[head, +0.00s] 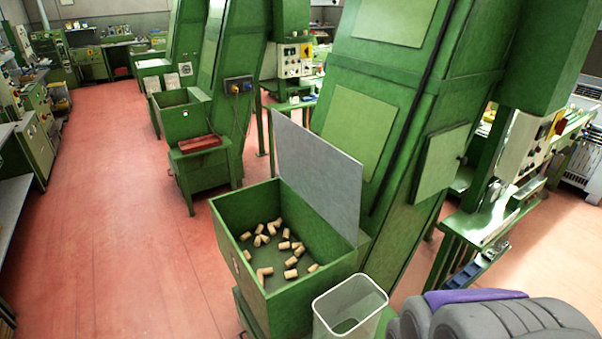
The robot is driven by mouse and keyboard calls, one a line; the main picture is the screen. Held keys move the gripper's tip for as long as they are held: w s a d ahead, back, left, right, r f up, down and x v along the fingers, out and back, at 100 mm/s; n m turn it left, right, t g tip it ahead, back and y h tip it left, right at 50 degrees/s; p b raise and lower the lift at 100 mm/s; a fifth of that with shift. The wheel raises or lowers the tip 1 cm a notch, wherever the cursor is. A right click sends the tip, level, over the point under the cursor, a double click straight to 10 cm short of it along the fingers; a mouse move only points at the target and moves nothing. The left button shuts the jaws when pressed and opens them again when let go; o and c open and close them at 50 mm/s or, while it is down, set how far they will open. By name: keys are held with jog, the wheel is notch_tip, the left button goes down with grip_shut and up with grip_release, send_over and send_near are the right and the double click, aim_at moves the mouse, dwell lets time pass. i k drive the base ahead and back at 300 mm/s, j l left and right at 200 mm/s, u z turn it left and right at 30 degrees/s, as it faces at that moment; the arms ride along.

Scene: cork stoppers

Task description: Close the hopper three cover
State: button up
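A green open-topped hopper (283,308) stands in the front middle of the head view, with several cork stoppers (291,262) lying loose on its floor. Its flat grey cover (318,172) stands raised, nearly upright, along the hopper's back right edge, so the hopper is open. I cannot read any number on the hopper. A grey ribbed part with a purple band at the bottom right seems to be my own arm. My gripper's fingers are not in view.
A translucent bin (350,306) stands against the hopper's front right. Tall green machines (370,120) rise behind it. Another green hopper (183,118) with a reddish box (200,144) stands farther back. The red floor (105,215) on the left is clear.

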aim_at(329, 179)
jog(key=i+l+u, duration=0.15)
jog(key=l+u, duration=0.15)
jog(key=u, duration=0.15)
jog(key=i+l+u, duration=0.1)
jog(key=l+u, duration=0.6)
jog(key=u, duration=0.2)
jog(key=l+u, duration=0.1)
jog(key=l, duration=0.9)
jog(key=k+l+u, duration=0.1)
jog(key=l, duration=0.9)
